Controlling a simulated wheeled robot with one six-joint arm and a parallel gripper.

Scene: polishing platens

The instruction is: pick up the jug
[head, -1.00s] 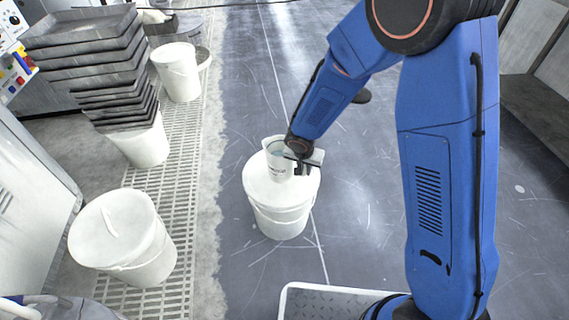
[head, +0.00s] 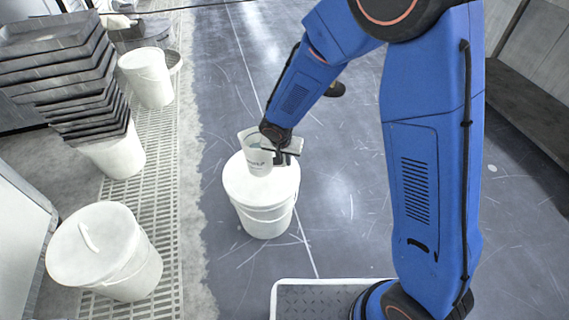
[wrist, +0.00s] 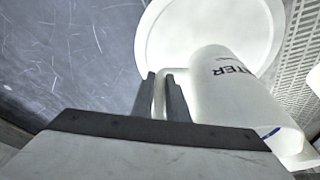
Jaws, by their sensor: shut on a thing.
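The jug (head: 257,158) is a pale, see-through beaker-like vessel with dark print. It stands upright over the lid of a white bucket (head: 264,218), in the middle of the head view. My gripper (head: 284,152) is at the jug's right side. In the wrist view the jug (wrist: 232,98) shows the letters "TER", and my gripper (wrist: 160,80) has its two fingers closed around its handle. The jug's base looks slightly above the lid, but any gap is hard to make out.
Another lidded white bucket (head: 108,250) stands at left. A stack of dark trays (head: 65,75) rests on a bucket behind it, with one more bucket (head: 147,78) farther back. A floor grating (head: 150,200) runs along the left.

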